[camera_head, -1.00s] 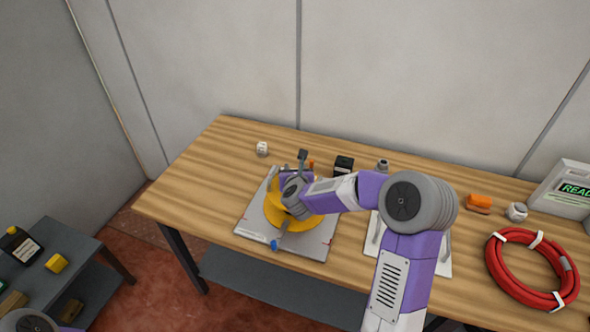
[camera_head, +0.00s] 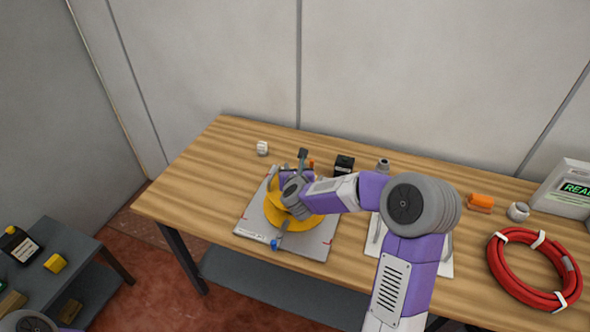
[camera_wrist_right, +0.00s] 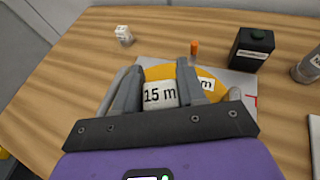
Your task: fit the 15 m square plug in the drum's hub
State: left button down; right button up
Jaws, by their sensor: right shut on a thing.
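The yellow drum (camera_head: 305,221) lies on a grey plate (camera_head: 258,224) on the wooden table; it also shows in the right wrist view (camera_wrist_right: 160,72). My right gripper (camera_wrist_right: 156,84) is over the drum. It is shut on the white 15 m plug (camera_wrist_right: 159,95), whose label faces the wrist camera. The drum's hub and the plug's lower end are hidden by the gripper, so I cannot tell how far the plug sits in the hub. In the head view my right wrist covers the plug. My left gripper is not in view; only part of my left arm shows at the bottom left.
A small white block (camera_head: 262,147) lies at the back left. A black container (camera_head: 344,166) and a grey capped item (camera_head: 382,166) stand behind the plate. An orange item (camera_head: 480,202), a red hose coil (camera_head: 496,262) and a display box (camera_head: 571,190) are at the right.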

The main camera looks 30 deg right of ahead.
jog(key=shift+b, duration=0.4)
dwell(0.3)
jog(key=shift+f+b, duration=0.6)
jog(key=shift+b, duration=0.15)
jog(key=o, duration=0.9)
jog(key=shift+s, duration=0.1)
jog(key=shift+b+v, duration=0.35)
jog(key=shift+v, duration=5.1)
jog(key=shift+r, duration=0.1)
